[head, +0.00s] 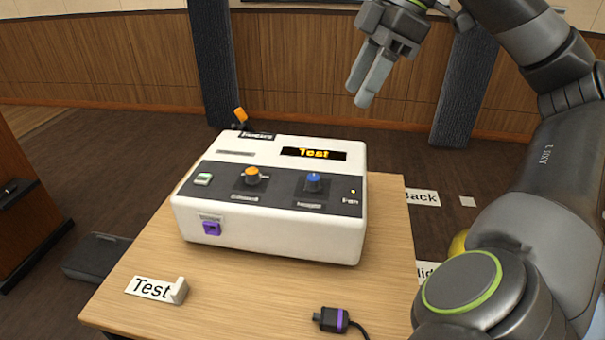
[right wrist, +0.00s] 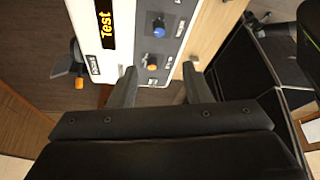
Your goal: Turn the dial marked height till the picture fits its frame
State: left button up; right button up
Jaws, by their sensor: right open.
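A white control box (head: 272,240) with a dark panel stands on the wooden table. A blue dial (head: 313,182) is at the right of its panel and an orange dial (head: 252,176) at the left. The labels under both dials are too small to read surely. A display (head: 314,154) reads "Test" in orange. My right gripper (head: 364,90) is open and empty, raised above and behind the box, apart from it. The right wrist view also shows the blue dial (right wrist: 159,28) and the orange dial (right wrist: 152,67) beyond the open fingers (right wrist: 160,80). My left gripper is not in view.
A purple socket (head: 211,228) is on the box front, and a plug with a cable (head: 331,319) lies on the table's front right. A "Test" card (head: 150,288) stands at front left. An orange-tipped lever (head: 240,115) rises behind the box. A "Back" sign (head: 422,197) shows beyond the table.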

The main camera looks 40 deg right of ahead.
jog(key=f, duration=0.1)
jog(key=b, duration=0.2)
send_near(314, 177)
jog(key=b+x, duration=0.1)
jog(key=x, duration=0.7)
jog(key=shift+a+f, duration=0.1)
jog(key=shift+f, duration=0.25)
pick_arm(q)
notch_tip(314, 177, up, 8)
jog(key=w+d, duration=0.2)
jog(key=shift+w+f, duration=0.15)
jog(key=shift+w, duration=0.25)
pick_arm(e)
grip_shut()
